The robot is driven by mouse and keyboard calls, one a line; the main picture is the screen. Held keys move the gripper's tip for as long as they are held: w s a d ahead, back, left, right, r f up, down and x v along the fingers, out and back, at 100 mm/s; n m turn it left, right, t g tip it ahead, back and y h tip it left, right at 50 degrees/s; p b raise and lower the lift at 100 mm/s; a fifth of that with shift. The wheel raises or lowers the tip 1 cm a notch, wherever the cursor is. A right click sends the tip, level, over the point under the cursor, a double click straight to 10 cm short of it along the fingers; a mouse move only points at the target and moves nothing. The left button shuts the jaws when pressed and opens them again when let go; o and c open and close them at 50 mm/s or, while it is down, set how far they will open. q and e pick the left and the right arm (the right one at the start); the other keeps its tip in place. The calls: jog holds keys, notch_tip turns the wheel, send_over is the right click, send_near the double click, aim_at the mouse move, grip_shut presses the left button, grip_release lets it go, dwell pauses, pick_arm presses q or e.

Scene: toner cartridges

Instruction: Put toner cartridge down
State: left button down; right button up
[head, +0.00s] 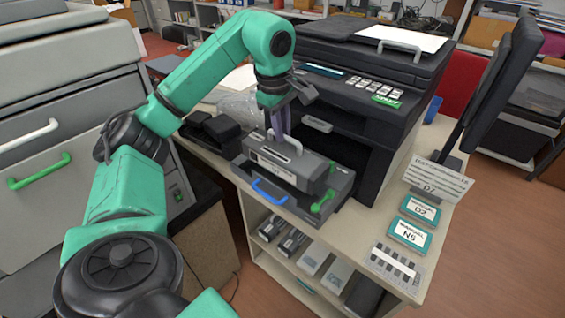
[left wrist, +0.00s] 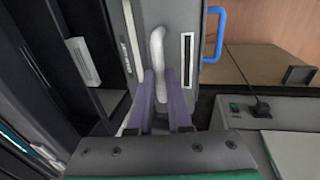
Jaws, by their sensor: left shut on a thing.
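A grey toner cartridge (head: 277,167) with a white top handle (left wrist: 157,45) sits on or just above a dark grey tray (head: 330,204) with a blue handle and a green lever. I cannot tell if it fully rests there. My left gripper (head: 280,138) reaches down from above with its purple fingers shut on the white handle. In the left wrist view the two fingers (left wrist: 162,92) stand on either side of the handle. The cartridge's underside is hidden. My right gripper is not in view.
A black printer (head: 372,90) stands right behind the tray. Black items (head: 212,130) lie left of it on the table. A sign and teal-edged cards (head: 420,208) lie at the right. The shelf below holds several boxes (head: 312,262). Grey drawers (head: 60,130) stand at the left.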

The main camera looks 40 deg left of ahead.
aim_at(281, 150)
pick_arm(q)
jog(key=x, duration=0.2)
jog(key=s+x, duration=0.1)
jog(key=x, duration=0.4)
jog(key=shift+s+d+f, duration=0.15)
jog(key=shift+s+f, duration=0.15)
jog(key=shift+f, duration=0.3)
jog(key=shift+f, duration=0.1)
jog(key=c, duration=0.8)
grip_release()
jog(key=shift+d, duration=0.1)
jog(key=shift+c, duration=0.2)
jog(key=v, duration=1.2)
